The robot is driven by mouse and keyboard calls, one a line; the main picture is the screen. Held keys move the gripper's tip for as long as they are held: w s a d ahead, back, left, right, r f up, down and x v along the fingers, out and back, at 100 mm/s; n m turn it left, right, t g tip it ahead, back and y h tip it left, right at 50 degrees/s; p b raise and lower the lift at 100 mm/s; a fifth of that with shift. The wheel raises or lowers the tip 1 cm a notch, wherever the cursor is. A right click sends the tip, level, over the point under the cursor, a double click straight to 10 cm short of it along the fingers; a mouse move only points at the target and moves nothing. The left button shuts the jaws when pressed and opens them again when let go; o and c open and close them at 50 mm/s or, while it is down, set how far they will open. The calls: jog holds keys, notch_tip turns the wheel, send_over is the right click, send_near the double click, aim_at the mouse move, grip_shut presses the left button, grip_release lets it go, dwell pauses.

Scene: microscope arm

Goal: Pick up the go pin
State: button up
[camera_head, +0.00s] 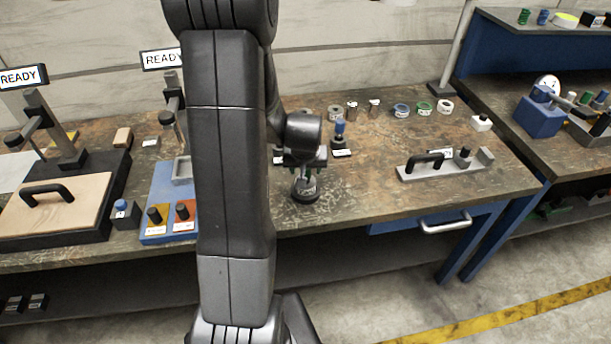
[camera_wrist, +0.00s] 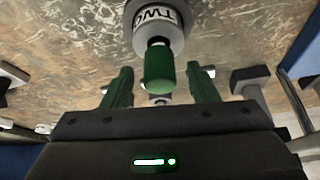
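A green-tipped pin (camera_wrist: 159,70) stands out of a grey collar (camera_wrist: 160,25) with partly cut-off lettering, seen in the wrist view. It may be the go pin; no "GO" mark is readable. My gripper (camera_wrist: 162,82) is open, its two green fingers on either side of the pin, with gaps to it. In the head view my gripper (camera_head: 305,174) is right above a grey round piece on a black base (camera_head: 304,194), which largely hides under it. A blue-topped pin (camera_head: 339,128) stands behind my gripper, with a small label card (camera_head: 342,153) before it.
A grey fixture with a black handle (camera_head: 440,168) stands right. A blue tray (camera_head: 158,200) and a black-handled board (camera_head: 60,205) are left.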

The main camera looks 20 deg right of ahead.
grip_shut()
